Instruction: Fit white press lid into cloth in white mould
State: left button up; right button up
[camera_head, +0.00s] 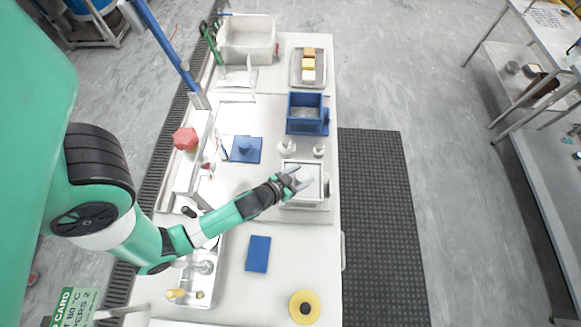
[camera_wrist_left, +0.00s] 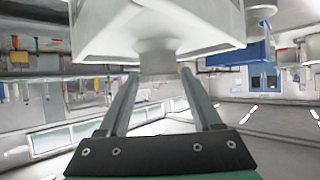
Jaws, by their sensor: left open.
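The white mould (camera_head: 287,204) stands on a tray at the right side of the bench. The white press lid (camera_head: 302,173) appears to lie within its rim, partly covered by my gripper, with its depth unclear. My left gripper (camera_head: 298,181) is open above it. In the left wrist view, a round white neck (camera_wrist_left: 157,58), which looks like the lid's knob, is between or just beyond the fingertips (camera_wrist_left: 160,76). Whether the fingers touch it is unclear. I cannot make out the cloth. My right gripper is not in view.
A blue mould (camera_head: 306,127) and two white knobbed pieces (camera_head: 286,147) stand behind the white mould. A blue lid (camera_head: 246,150) lies to the left. A blue block (camera_head: 258,254) and a yellow disc (camera_head: 304,307) lie in front. The front bench is mostly clear.

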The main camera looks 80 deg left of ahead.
pick_arm(q)
jog(key=v, duration=0.7)
jog(key=shift+s+d+b, duration=0.2)
jog(key=shift+s+b, duration=0.1)
jog(key=shift+s+d+r, duration=0.15)
jog(key=shift+s+r, duration=0.25)
jog(key=w+d+r+t, duration=0.1)
jog(key=w+r+t, duration=0.2)
jog(key=w+r, duration=0.65)
jog(key=w+d+r+m+t+h, duration=0.1)
jog(key=w+d+r+t, duration=0.15)
jog(key=w+r, duration=0.7)
jog(key=w+d+r+t, duration=0.1)
jog(key=w+r+t, duration=0.3)
jog(key=r, duration=1.1)
jog(key=s+d+r+m+t+h, duration=0.2)
jog(key=d+r, duration=0.1)
jog(key=r, duration=0.7)
jog(key=s+d+r+m+t+h, duration=0.2)
jog(key=s+d+r+t, duration=0.1)
jog(key=r, duration=0.7)
jog(key=s+d+r+m+t+h, duration=0.1)
jog(key=s+d+r+t+h, duration=0.1)
jog(key=r, duration=0.9)
jog(key=shift+s+d+m+h, duration=0.2)
jog(key=shift+d+m+h, duration=0.2)
jog(key=shift+d+h, duration=0.25)
